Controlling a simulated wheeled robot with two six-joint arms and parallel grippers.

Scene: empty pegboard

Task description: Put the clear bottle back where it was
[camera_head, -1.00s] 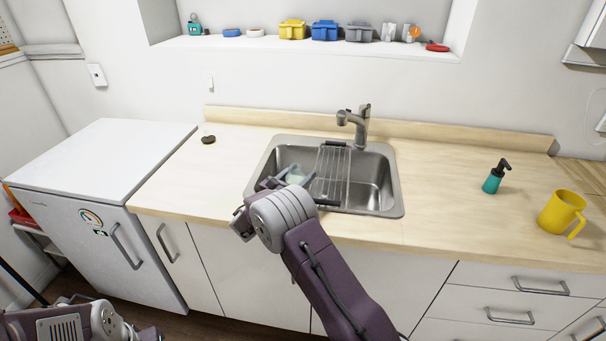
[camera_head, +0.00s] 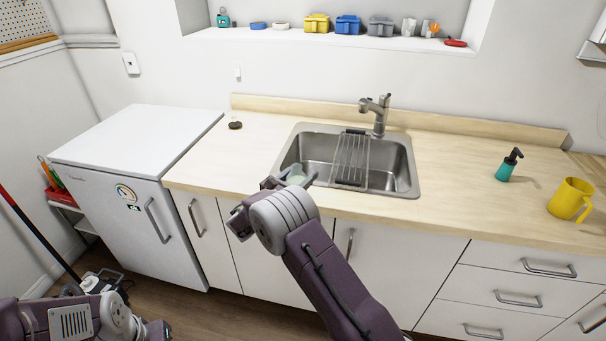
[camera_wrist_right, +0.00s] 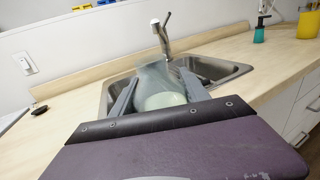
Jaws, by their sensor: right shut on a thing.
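The clear bottle (camera_wrist_right: 158,88) is a pale, greenish see-through thing held between the fingers of my right gripper (camera_wrist_right: 158,95) in the right wrist view. In the head view my right gripper (camera_head: 291,178) is at the front edge of the counter, by the sink's front left corner. Only a pale bit of the bottle (camera_head: 297,179) shows there, and the wrist hides the rest. My left gripper (camera_head: 110,278) is low at the bottom left, in front of the white fridge, and its fingers are too unclear to judge.
The sink (camera_head: 400,165) has a drying rack (camera_head: 352,158) across it and a faucet (camera_head: 379,115) behind. A dark round thing (camera_head: 235,125) lies on the counter's left. A teal soap dispenser (camera_head: 508,166) and yellow pitcher (camera_head: 569,199) stand right. The counter between is clear.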

